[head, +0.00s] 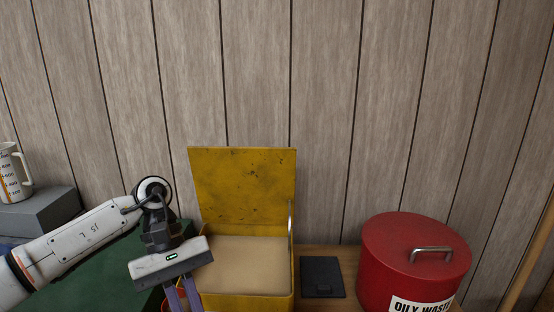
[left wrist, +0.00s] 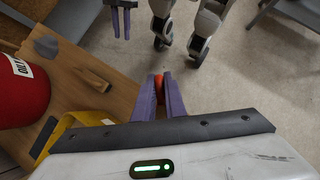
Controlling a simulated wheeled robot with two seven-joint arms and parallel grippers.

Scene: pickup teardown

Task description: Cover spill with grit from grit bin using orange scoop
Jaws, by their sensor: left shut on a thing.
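The yellow grit bin (head: 248,302) stands with its lid (head: 243,185) raised, and tan grit (head: 247,265) fills it to a level surface. My left gripper (head: 183,300) points down at the bin's left front side. It is shut on the orange scoop (head: 169,299), which shows only in part. In the left wrist view, a bit of the orange scoop (left wrist: 158,88) shows between the purple fingers (left wrist: 165,80); the rest is hidden. My right gripper (left wrist: 121,20) shows at the top of that view, with its fingers apart and empty. No spill can be made out.
A red oily waste can (head: 413,255) stands right of the bin, with a flat black object (head: 322,277) between them. A grey box (head: 42,212) with a measuring jug (head: 13,172) is at the left. A plank wall (head: 325,90) closes off the back.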

